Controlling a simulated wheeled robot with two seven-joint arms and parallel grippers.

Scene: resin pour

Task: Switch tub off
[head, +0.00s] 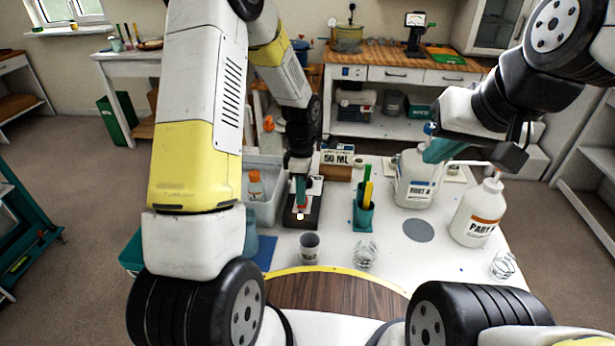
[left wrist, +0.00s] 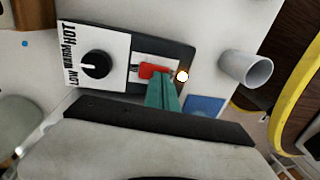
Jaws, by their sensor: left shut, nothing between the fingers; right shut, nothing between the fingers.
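The control box (head: 290,219) is black and stands beside a pale tub (head: 266,213) holding an orange-capped bottle (head: 256,186). In the left wrist view its panel has a black dial (left wrist: 97,64) marked LOW, WARM and HOT, and a red switch (left wrist: 153,71). A bright white round spot (left wrist: 182,76) shows next to the switch. My left gripper (head: 301,190) is shut and empty, pointing down over the box. Its teal fingertips (left wrist: 161,92) are at the switch; I cannot tell whether they touch. My right gripper (head: 438,150) is shut near the PART A bottle (head: 416,182).
A grey cup (head: 310,246) and a clear cup (head: 365,254) stand in front. The PART B bottle (head: 478,212) is at the right. A grey disc (head: 419,230) lies on open white tabletop.

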